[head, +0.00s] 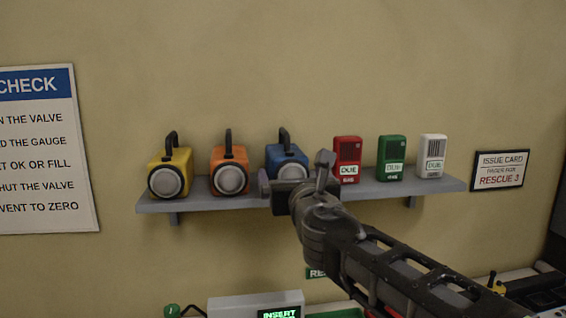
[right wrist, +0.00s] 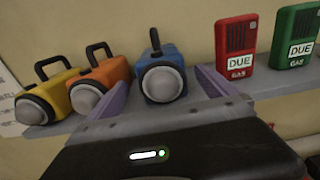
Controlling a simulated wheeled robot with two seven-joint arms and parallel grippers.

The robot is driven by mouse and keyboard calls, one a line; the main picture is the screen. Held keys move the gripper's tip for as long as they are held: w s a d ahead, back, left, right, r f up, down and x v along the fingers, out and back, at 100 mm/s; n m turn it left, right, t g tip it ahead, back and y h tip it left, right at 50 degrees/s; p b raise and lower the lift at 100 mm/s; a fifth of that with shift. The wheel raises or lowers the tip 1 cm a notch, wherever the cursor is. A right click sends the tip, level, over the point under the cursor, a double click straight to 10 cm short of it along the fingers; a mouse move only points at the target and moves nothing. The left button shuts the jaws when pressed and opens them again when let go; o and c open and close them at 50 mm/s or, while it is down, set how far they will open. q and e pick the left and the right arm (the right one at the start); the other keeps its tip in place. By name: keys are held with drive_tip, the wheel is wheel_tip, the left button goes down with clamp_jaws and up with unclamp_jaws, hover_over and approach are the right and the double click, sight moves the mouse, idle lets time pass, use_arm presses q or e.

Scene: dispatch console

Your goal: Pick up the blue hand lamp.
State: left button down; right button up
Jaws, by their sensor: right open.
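The blue hand lamp (head: 287,160) stands upright on the grey wall shelf (head: 400,189), third from the left, its lens facing me and its black handle on top. In the right wrist view the blue hand lamp (right wrist: 160,74) sits just beyond my gripper. My right gripper (head: 292,182) is in front of the lamp and hides its lower part in the head view. In the right wrist view its two pale purple fingers (right wrist: 162,92) are apart, one on each side of the lamp's front. They do not visibly grip it. My left gripper is not in view.
An orange lamp (head: 230,170) and a yellow lamp (head: 170,173) stand left of the blue one. Red (head: 347,158), green (head: 391,158) and white (head: 432,155) gas units stand to its right. A grey console box (head: 240,305) lies below the shelf.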

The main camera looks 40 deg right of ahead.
drive_tip(key=shift+s, duration=0.1)
drive_tip(key=shift+x, duration=1.35)
drive_tip(key=p+x, duration=0.1)
drive_tip(key=x, duration=0.4)
drive_tip(key=shift+d+f, duration=0.1)
drive_tip(key=shift+c, duration=0.5)
clamp_jaws()
